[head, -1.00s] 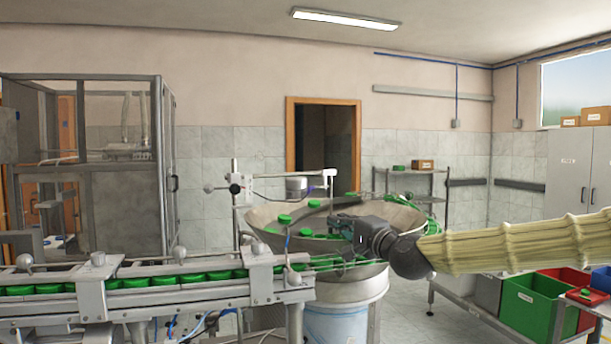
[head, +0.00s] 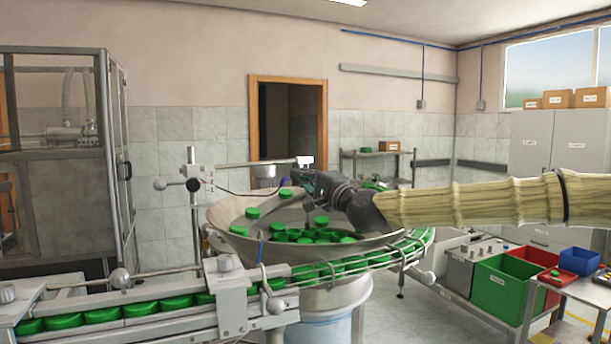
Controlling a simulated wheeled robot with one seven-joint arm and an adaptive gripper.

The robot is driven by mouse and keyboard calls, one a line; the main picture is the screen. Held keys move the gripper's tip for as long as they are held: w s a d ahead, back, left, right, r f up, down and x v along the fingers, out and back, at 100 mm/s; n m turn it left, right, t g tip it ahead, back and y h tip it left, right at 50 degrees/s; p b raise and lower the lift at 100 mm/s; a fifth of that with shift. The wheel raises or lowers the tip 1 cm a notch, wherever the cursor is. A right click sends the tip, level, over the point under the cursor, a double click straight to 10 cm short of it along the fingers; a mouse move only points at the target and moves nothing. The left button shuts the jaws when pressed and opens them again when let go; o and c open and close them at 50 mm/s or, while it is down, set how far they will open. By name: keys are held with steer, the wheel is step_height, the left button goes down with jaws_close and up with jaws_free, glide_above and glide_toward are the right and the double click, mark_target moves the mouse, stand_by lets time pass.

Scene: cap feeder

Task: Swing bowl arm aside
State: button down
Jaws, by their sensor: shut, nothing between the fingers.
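The bowl arm (head: 250,164) is a thin metal bar. It runs level from an upright post (head: 192,160) at the left of the feeder bowl to a small pale end block above the bowl's back. The metal feeder bowl (head: 225,217) holds several green caps (head: 320,236). My gripper (head: 300,181) is dark and reaches in from the right over the back of the bowl. It is shut and empty. Its tips are close below the bar's right end; I cannot tell whether they touch it. My gripper and wrist hide part of the bowl's back right rim.
A conveyor (head: 130,312) carrying green caps runs across the front left, and a curved cap chute (head: 415,242) rounds the bowl's right side. A framed machine enclosure (head: 70,210) stands left. Green (head: 500,290), red (head: 535,265) and blue (head: 580,261) bins are at right.

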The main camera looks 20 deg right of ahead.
glide_toward(275, 163)
steer(key=p+x, duration=0.3)
steer(key=x, duration=0.2)
steer(key=shift+w+a+r, duration=0.1)
steer(key=shift+w, duration=0.1)
steer(key=shift+w+a+r+p, duration=0.1)
steer(key=shift+w+r+p, duration=0.2)
steer(key=shift+p, duration=0.25)
steer(key=shift+w+a+f, duration=0.15)
steer(key=shift+w+a, duration=0.05)
steer(key=shift+w, duration=0.3)
steer(key=shift+s+d, duration=0.1)
